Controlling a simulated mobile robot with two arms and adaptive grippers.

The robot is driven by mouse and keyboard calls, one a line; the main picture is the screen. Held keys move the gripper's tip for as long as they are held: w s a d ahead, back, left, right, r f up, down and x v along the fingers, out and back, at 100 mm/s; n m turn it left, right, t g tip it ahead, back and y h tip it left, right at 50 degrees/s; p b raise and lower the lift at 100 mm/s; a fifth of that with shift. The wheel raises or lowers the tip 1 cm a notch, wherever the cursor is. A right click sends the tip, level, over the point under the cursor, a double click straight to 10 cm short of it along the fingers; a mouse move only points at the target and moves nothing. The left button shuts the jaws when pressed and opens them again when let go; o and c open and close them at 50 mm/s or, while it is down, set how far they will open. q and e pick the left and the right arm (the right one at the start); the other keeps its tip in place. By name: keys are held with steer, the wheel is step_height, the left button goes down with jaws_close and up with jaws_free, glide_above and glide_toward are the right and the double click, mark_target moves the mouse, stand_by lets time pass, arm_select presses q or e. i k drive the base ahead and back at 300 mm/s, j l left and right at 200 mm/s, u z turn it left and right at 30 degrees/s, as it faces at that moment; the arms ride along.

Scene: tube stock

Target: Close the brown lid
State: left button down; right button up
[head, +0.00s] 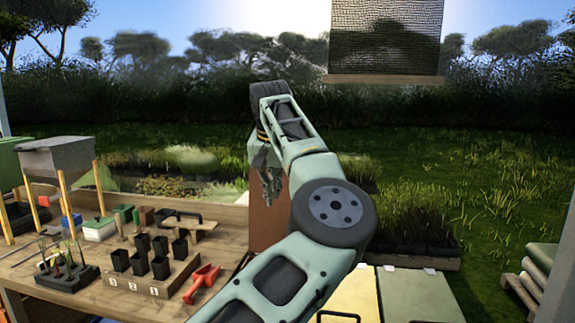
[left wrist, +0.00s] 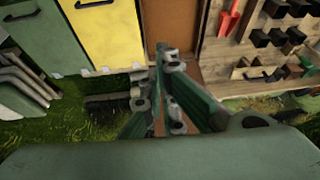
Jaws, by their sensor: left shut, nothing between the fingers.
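The brown lid (head: 268,222) stands upright, raised open, at the right end of the wooden bench in the head view. My left arm hides its right part. In the left wrist view a brown surface (left wrist: 188,72) shows beyond the fingers, between the yellow lid and the bench; I cannot tell how much of it is the lid. My left gripper (head: 270,198) points down at the upper left part of the lid, shut and empty. Its fingers (left wrist: 172,62) also show in the left wrist view. Contact with the lid cannot be told. My right gripper is not in view.
The bench (head: 225,225) holds black pots (head: 160,266), a red scoop (head: 202,283) and a black tube rack (head: 68,275). A yellow lid (head: 348,298) and a green-grey lid (head: 420,296) lie to the right. A mesh screen (head: 385,40) hangs above. Grass lies behind.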

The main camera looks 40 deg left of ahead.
mark_target(268, 226)
steer(key=i+j, duration=0.65)
steer(key=j, duration=0.15)
steer(key=i+j, duration=0.7)
steer(key=j, duration=0.15)
